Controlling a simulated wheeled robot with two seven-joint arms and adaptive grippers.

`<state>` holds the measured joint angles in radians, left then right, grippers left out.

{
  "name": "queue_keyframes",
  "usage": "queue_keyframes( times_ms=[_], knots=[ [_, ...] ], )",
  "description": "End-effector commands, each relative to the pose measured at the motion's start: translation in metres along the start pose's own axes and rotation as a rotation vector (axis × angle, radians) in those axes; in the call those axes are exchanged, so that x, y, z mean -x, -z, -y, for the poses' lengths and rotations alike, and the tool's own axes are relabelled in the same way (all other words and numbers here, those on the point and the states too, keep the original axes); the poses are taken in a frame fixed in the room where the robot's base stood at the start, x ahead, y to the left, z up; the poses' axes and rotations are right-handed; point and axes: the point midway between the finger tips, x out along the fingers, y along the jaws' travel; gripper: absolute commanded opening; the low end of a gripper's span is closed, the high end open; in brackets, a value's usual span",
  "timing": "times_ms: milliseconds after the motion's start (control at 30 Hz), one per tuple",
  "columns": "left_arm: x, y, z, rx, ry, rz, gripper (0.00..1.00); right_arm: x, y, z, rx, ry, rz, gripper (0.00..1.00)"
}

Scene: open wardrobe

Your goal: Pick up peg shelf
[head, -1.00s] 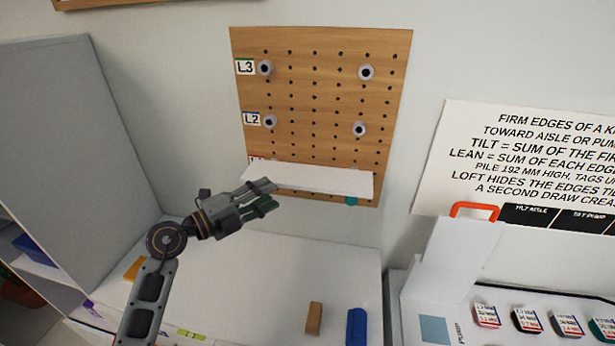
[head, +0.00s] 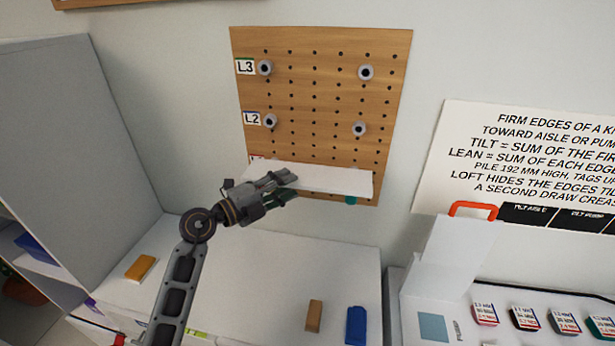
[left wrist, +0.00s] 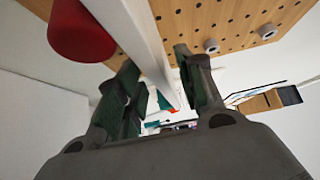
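The peg shelf (head: 335,180) is a white board low on the wooden pegboard (head: 310,90), at the lowest labelled row. My left gripper (head: 288,186) is at the shelf's front edge, left of its middle. One finger shows over the shelf and the other lower, in front of it. In the left wrist view, the white shelf (left wrist: 135,35) runs between the two spread fingers of my left gripper (left wrist: 165,90). I see no clear grip on it. A red round part (left wrist: 82,30) shows beside the shelf there. My right gripper is out of view.
Grey pegs stick out above, at the L3 (head: 365,72) and L2 (head: 359,129) rows. A teal peg end (head: 351,200) shows under the shelf. Below are an orange block (head: 140,268), a brown block (head: 314,316) and a blue block (head: 356,325). A grey cabinet (head: 75,130) stands left.

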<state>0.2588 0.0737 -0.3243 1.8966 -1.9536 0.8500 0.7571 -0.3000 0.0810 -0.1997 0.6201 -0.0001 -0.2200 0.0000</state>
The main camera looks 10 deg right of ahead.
Motion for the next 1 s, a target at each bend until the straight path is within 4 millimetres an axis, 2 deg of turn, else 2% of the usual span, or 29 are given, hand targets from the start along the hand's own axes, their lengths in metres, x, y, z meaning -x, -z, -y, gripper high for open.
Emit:
queue_keyframes(
  times_ms=[167,600,1000],
  knots=[
    [-0.007,0.002,0.001,0.001,0.001,-0.001,0.38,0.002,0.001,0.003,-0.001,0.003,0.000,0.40],
    [-0.045,0.006,0.001,0.001,0.000,-0.001,0.38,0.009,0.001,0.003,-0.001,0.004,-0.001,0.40],
    [-0.052,0.006,0.000,0.000,0.000,0.000,0.38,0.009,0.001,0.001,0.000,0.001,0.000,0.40]
  ],
)
